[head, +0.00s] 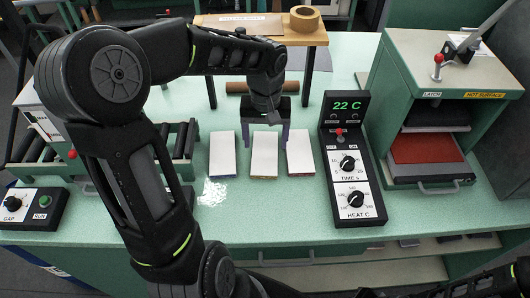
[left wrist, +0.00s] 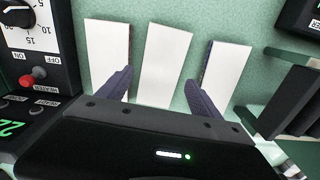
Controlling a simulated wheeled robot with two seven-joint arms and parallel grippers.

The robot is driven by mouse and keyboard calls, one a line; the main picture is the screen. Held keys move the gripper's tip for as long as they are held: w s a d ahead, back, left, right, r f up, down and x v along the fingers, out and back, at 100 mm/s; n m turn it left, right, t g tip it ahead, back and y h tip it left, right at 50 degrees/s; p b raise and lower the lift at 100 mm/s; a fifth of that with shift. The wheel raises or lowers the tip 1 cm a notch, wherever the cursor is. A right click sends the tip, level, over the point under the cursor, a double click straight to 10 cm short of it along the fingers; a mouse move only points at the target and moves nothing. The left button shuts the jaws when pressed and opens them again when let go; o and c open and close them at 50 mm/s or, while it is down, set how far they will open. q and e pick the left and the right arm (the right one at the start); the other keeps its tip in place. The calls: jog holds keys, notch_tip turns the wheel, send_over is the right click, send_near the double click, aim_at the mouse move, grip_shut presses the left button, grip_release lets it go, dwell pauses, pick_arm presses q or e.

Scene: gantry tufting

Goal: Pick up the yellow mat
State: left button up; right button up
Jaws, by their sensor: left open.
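Three flat pieces with white tops lie side by side on the pale green table: a left one (head: 222,154), a middle one (head: 267,160) and a right one (head: 300,153). Thin coloured edges show at their near ends, but I cannot tell for sure which is the yellow mat. My left gripper (head: 267,138) is open over the middle piece, which also shows in the left wrist view (left wrist: 166,60). There its two dark fingers (left wrist: 158,80) point down on either side of that piece, with nothing gripped. My right gripper is not in view.
A control box (head: 347,160) with dials stands right of the pieces. A green press (head: 430,110) stands further right and a roller unit (head: 185,140) at left. A wooden shelf (head: 290,38) with a tape roll (head: 305,18) is behind. The table in front is clear.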

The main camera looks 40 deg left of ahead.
aim_at(265, 152)
pick_arm(q)
notch_tip(265, 152, down, 4)
jog(key=shift+a+f+p, duration=0.1)
jog(key=shift+f+p, duration=0.1)
jog(key=shift+p, duration=0.2)
dwell(0.3)
jog(key=c, duration=1.1)
jog(key=shift+r, duration=0.15)
jog(key=shift+c, duration=0.2)
notch_tip(265, 152, up, 10)
jog(key=b, duration=0.1)
